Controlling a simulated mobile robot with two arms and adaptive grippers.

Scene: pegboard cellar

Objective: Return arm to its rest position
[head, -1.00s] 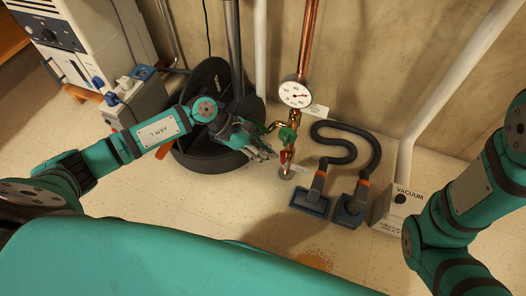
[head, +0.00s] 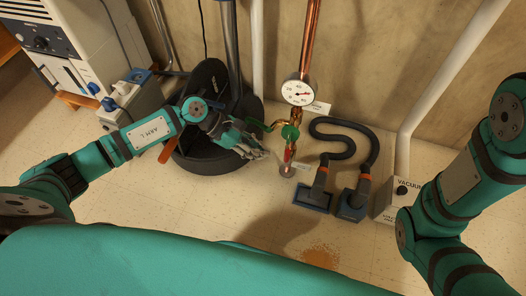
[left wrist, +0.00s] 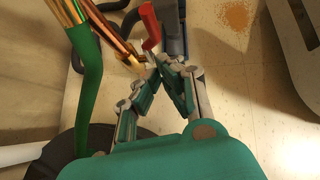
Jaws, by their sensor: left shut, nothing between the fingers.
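A round dial gauge (head: 298,91) sits on the pipe. A black round bin (head: 195,150) is below my left arm. Vacuum nozzles (head: 313,197), a hose (head: 350,130) and a vacuum box (head: 392,205) stand to the right. Orange crumbs (head: 321,256) lie on open floor.

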